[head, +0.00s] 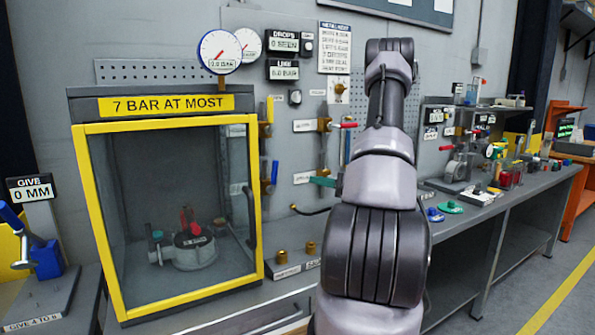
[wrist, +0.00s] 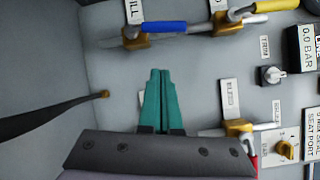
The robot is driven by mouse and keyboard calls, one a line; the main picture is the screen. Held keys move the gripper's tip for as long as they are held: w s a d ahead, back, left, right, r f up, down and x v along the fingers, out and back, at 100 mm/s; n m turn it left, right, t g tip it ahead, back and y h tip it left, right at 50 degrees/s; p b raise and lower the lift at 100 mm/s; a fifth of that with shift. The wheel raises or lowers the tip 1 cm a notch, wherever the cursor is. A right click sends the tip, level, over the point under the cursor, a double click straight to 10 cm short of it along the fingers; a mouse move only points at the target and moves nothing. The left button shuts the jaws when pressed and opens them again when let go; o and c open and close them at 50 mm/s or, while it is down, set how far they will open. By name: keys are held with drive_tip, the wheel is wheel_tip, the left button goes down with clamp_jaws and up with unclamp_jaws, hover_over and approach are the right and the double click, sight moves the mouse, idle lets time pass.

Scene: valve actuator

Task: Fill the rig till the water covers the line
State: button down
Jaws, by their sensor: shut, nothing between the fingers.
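The rig, a grey round valve body (head: 195,254) with a red handle on top, sits inside a clear box (head: 258,268) with a yellow-framed front. I cannot make out water or a line on it. In the wrist view a blue-handled valve (wrist: 164,27) is beside a label ending in "ILL"; its blue handle (head: 274,172) shows right of the box in the head view. My gripper (wrist: 160,73) has green fingers, shut and empty, pointing toward that valve but apart from it. In the head view its fingertips (head: 317,181) show left of my arm, which hides the rest.
A yellow-handled valve (head: 268,110) is above the blue one, and a red-handled valve (head: 346,125) is to the right. Gauges and readouts near the top show zero.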

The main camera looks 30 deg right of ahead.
sight(273, 178)
drive_tip(key=w+a+r+n, duration=0.1)
drive_tip(key=w+a, duration=0.6)
drive_tip(key=w, duration=0.1)
drive_tip(key=shift+w+a+r+n+y, duration=0.25)
drive_tip(key=shift+r+n+y, duration=0.15)
idle(0.3)
drive_tip(key=shift+a+r+n, duration=0.25)
drive_tip(key=shift+a+n, duration=0.45)
drive_tip(key=shift+a, duration=0.2)
